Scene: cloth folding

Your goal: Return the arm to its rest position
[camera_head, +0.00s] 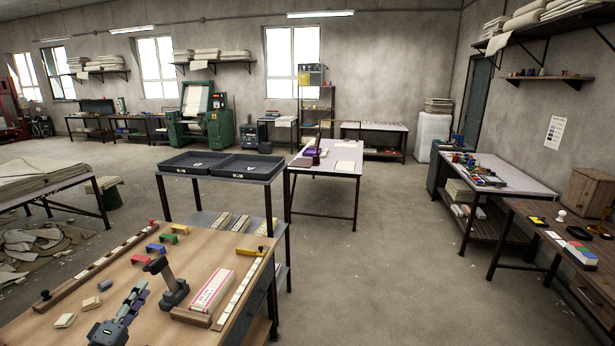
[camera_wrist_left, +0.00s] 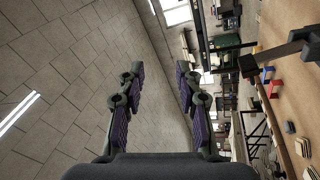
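My left gripper (camera_head: 138,296) shows at the bottom left of the head view, above the near wooden table (camera_head: 215,243). In the left wrist view its two purple-padded fingers (camera_wrist_left: 157,95) stand wide apart with nothing between them. That view is turned on its side, with bare wall or ceiling behind the fingers and the table at the right. A folded white cloth with a red border (camera_head: 212,290) lies on the table, right of the gripper and apart from it. My right gripper is in neither view.
A dark upright tool (camera_head: 172,284) stands between the gripper and the cloth. Small colored blocks (camera_head: 156,248) and pale pieces (camera_head: 64,320) lie on the table. Wooden strips (camera_head: 97,267) run along its edges. Black trays (camera_head: 193,164) stand behind it. The floor (camera_head: 380,260) to the right is clear.

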